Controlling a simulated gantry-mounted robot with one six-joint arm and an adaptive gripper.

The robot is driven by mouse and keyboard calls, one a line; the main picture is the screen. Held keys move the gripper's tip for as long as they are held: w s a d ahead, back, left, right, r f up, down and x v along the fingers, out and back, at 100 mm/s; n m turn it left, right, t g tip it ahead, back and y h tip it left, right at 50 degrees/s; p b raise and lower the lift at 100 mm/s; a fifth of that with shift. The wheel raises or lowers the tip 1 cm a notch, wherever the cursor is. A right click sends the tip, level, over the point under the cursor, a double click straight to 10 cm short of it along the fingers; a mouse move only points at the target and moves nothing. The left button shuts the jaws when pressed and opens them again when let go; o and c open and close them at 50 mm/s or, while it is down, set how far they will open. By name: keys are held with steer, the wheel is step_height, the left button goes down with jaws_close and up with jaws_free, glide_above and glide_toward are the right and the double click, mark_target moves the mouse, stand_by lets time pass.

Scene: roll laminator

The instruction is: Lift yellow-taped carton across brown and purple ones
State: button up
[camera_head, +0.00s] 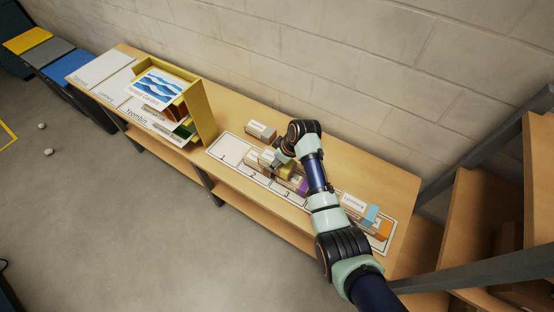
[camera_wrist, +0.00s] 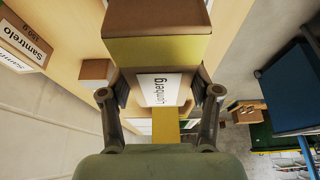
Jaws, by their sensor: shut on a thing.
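My gripper (camera_head: 283,158) is over the left middle of a numbered white strip (camera_head: 229,147) on the bench. It is shut on the yellow-taped carton (camera_head: 288,171), which is partly hidden by the gripper. In the wrist view, the fingers (camera_wrist: 160,92) flank a white label reading "Ljumberg" (camera_wrist: 158,89), with yellow bands above and below it. A purple-marked carton (camera_head: 303,186) lies just to the right, partly behind my arm. A brown-and-white carton (camera_head: 252,158) lies to the left. I cannot tell whether the held carton touches the strip.
Another carton (camera_head: 261,130) stands behind the strip near the wall. Blue- and orange-marked cartons (camera_head: 371,215) lie at the strip's right end. A yellow-sided box (camera_head: 203,115) with a wave picture stands left. Bare strip shows at its left end. A stair frame rises at right.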

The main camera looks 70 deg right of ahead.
steer(key=shift+f, duration=0.1)
steer(key=shift+f+b, duration=0.3)
steer(key=shift+f, duration=0.1)
steer(key=o, duration=1.4)
steer(key=shift+r, duration=0.1)
steer(key=shift+o, duration=0.2)
steer(key=v, duration=1.2)
